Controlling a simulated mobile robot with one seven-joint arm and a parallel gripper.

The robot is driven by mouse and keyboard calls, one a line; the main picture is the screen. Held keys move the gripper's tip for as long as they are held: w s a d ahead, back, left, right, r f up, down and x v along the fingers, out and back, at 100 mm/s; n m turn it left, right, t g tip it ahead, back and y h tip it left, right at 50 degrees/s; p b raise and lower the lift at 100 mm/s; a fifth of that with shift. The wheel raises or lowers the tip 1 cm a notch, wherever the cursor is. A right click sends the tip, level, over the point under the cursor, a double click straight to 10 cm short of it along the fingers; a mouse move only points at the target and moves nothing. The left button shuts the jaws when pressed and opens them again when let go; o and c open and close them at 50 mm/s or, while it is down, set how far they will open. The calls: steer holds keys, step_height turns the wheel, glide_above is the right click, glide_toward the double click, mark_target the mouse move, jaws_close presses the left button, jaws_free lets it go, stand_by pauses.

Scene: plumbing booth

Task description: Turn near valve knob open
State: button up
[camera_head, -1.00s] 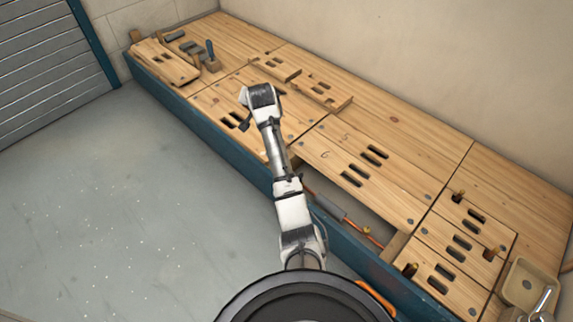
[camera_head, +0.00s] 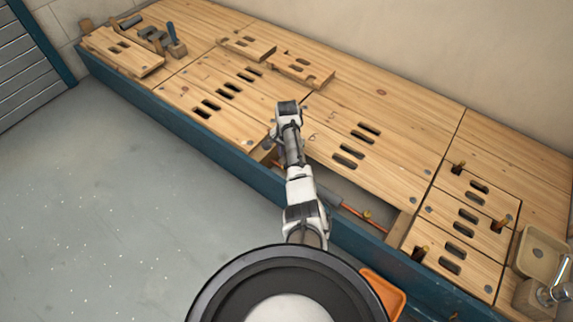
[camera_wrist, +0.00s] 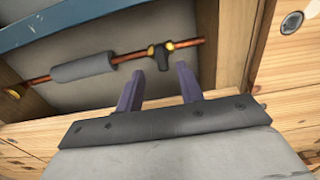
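A valve with a dark knob (camera_wrist: 157,58) and brass ends sits on a copper pipe (camera_wrist: 110,60) in the wrist view. In the head view the pipe (camera_head: 350,208) runs in an open bay at the bench front, with a brass fitting (camera_head: 367,214) on it. My gripper (camera_wrist: 160,69) shows two purple fingers, apart and empty. The knob appears just beyond the fingertips, between them in the picture. I cannot tell the exact depth or any contact. In the head view my fingers are hidden.
A grey sleeve (camera_wrist: 84,66) wraps the pipe. Slotted wooden panels (camera_head: 380,165) cover the bench around the bay, and a blue front rail (camera_head: 230,165) edges it. Upright brown fittings (camera_head: 419,253) stand at the right. A small basin (camera_head: 540,253) is far right. The floor at left is clear.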

step_height(320, 180, down, 6)
steer(key=shift+r+b, duration=0.15)
steer(key=shift+b, duration=0.7)
jaws_close()
